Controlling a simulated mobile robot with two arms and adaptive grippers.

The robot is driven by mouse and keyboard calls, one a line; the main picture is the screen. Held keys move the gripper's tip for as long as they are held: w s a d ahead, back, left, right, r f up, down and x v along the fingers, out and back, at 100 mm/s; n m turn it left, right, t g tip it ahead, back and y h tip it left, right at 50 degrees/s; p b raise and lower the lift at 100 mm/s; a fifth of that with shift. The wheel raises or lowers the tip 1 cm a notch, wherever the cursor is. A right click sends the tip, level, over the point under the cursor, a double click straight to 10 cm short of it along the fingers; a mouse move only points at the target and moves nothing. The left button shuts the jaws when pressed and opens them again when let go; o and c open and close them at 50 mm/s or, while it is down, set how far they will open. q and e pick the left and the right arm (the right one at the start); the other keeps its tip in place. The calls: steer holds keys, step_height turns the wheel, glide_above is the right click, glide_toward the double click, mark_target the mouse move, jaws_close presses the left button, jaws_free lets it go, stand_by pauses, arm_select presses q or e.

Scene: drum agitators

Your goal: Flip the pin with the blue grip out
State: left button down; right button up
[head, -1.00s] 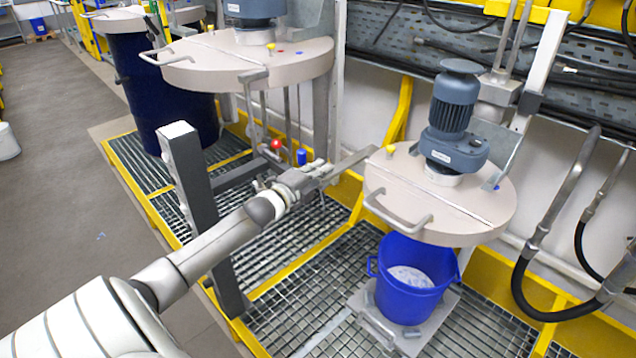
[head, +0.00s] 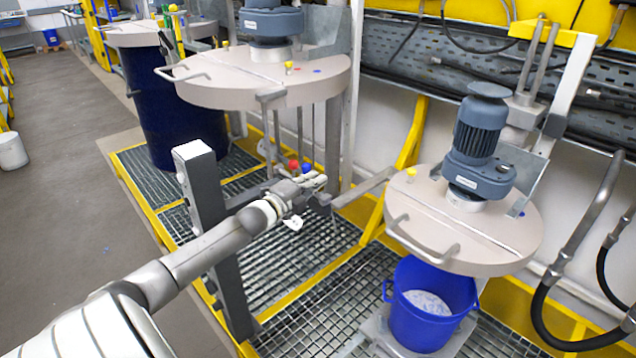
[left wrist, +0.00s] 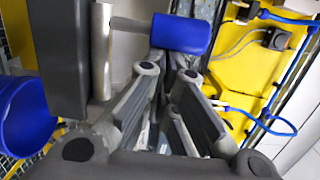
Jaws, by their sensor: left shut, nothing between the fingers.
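The blue grip (head: 307,168) of the pin shows in the head view beside a red knob (head: 293,165), just beyond my left gripper (head: 322,181). In the left wrist view, the blue grip (left wrist: 181,34) is a large blue cylinder lying across the view just ahead of the fingertips (left wrist: 168,73). My left gripper is shut with nothing between its fingers. I cannot tell whether a fingertip touches the grip. The pin's own shaft and seat are mostly hidden by the gripper. My right gripper is not in view.
A dark upright post (head: 203,195) stands left of my forearm. A mixer lid with motor (head: 465,222) stands at the right above a blue bucket (head: 425,320). Another round lid (head: 265,82) overhangs behind the gripper. A silver rod (left wrist: 102,50) is close left in the wrist view.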

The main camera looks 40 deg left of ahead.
arm_select(q)
steer(key=shift+a, duration=0.2)
steer(key=shift+d+r, duration=0.15)
steer(key=s, duration=1.2)
steer(key=shift+d, duration=0.35)
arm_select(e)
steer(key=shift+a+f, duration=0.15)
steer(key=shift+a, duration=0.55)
